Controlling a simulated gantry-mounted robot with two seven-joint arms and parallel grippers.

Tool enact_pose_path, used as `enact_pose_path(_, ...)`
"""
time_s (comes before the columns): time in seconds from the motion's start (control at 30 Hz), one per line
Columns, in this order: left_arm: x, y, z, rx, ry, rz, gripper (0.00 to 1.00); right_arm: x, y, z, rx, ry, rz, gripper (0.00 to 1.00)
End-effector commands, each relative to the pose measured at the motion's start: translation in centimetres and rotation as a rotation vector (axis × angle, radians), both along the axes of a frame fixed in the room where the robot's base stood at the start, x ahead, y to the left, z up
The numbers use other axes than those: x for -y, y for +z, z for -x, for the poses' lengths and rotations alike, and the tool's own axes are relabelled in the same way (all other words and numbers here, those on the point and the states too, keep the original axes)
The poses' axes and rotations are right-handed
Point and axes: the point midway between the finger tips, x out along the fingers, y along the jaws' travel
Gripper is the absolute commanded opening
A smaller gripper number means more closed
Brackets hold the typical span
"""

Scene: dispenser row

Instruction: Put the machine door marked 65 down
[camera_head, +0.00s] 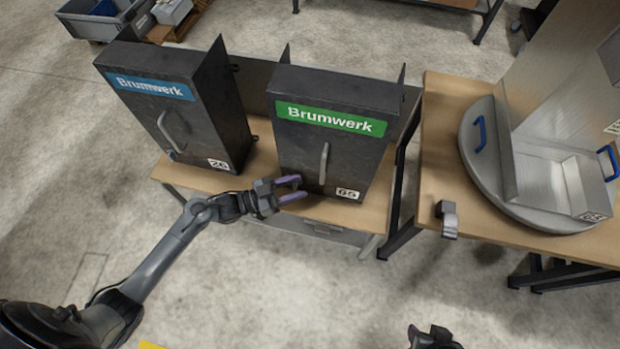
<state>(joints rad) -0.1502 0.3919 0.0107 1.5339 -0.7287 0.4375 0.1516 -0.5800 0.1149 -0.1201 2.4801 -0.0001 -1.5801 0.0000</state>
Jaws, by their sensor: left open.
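The machine marked 65 (347,193) is a dark box with a green Brumwerk label (330,118). Its front door (300,155) stands upright and looks shut, with a grey vertical handle (324,163) near the middle. My left gripper (296,189) is open and empty, its two purple fingers in front of the door's lower left part, left of and below the handle. I cannot tell whether the fingers touch the door. A dark part at the bottom edge (432,338) may be my right gripper; its fingers cannot be made out.
A second dark machine (180,105), marked 26 with a blue label, stands to the left on the same wooden table (262,168). A table (445,190) to the right bears a round grey turntable (480,165) with blue handles. The floor in front is clear.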

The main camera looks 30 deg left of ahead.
Motion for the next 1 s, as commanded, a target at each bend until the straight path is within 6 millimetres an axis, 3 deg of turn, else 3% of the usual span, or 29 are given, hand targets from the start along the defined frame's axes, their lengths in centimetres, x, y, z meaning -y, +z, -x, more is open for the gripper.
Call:
enact_pose_path(0.13,-1.6,0.0,1.6,-0.001,0.0,-0.001,0.45,0.0,0.6,0.0,0.0,0.0,0.0,0.43)
enact_pose_path(0.37,-2.6,-0.1,2.7,-0.001,0.0,-0.002,0.45,0.1,0.9,0.0,0.0,0.004,0.005,0.43)
enact_pose_path(0.57,-1.3,-0.9,2.7,-0.041,0.033,-0.081,0.45,0.2,0.9,0.0,0.0,0.005,0.009,0.43)
enact_pose_path(0.77,0.9,-2.3,2.8,-0.181,0.16,-0.294,0.45,0.2,0.9,0.0,0.0,0.006,0.008,0.43)
enact_pose_path(0.87,1.3,-2.4,3.7,-0.298,0.256,-0.409,0.45,0.2,0.9,0.0,0.0,0.005,0.008,0.43)
enact_pose_path(1.0,0.7,-1.7,6.4,-0.507,0.394,-0.529,0.45,0.2,0.9,0.0,0.0,0.004,0.007,0.43)
